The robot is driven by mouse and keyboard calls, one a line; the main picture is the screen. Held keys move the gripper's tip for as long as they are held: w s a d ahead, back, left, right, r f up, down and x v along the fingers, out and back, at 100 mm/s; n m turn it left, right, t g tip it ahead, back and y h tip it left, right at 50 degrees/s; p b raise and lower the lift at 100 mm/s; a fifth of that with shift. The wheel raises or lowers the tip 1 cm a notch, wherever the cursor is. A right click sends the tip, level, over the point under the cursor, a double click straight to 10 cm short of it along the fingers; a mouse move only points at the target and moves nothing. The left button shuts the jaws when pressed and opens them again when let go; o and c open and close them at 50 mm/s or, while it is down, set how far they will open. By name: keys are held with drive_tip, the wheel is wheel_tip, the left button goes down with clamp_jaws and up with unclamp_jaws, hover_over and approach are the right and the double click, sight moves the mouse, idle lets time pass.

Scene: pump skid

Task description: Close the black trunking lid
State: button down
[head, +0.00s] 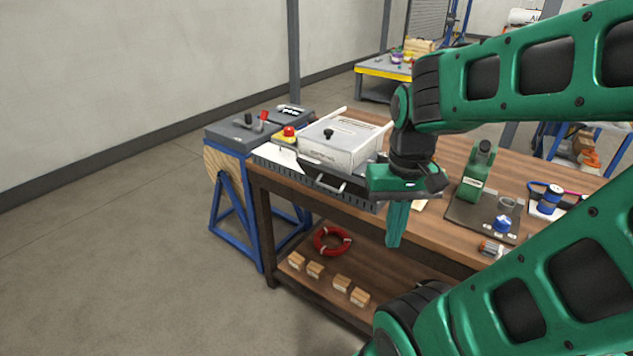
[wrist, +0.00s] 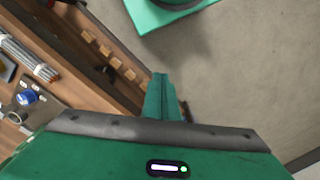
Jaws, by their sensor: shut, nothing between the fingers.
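A dark slotted trunking (head: 278,172) runs along the front left edge of the wooden workbench in the head view. A black lid (head: 352,188) with a pale bar handle stands tilted up at its right part, in front of a white box. The lid's far edge is partly hidden, so its exact angle is hard to tell. My gripper (head: 394,240) points down just right of the lid, in front of the bench edge, apart from the handle. Its green fingers are together and empty; they also show in the wrist view (wrist: 160,80). I cannot make out the lid there.
The white box (head: 340,146) stands close behind the lid, with a red button on a yellow base (head: 288,134) to its left. A green stand (head: 478,172) and small parts are on the right. The lower shelf holds a red ring (head: 331,240) and wooden blocks. Floor in front is clear.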

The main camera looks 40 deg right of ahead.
drive_tip(key=shift+w, duration=0.2)
drive_tip(key=w+a+n+t+h, duration=0.1)
drive_tip(key=w+a+n+h, duration=0.1)
drive_tip(key=w+n, duration=1.1)
drive_tip(key=w+a+n+t+h, duration=0.1)
drive_tip(key=w+a+n+h, duration=0.15)
drive_tip(key=w+n, duration=1.1)
drive_tip(key=d+f+n, duration=0.2)
drive_tip(key=d+f, duration=0.4)
drive_tip(key=d, duration=0.1)
drive_tip(key=shift+w+f, duration=0.35)
drive_tip(key=shift+f, duration=0.05)
drive_tip(key=shift+r, duration=0.1)
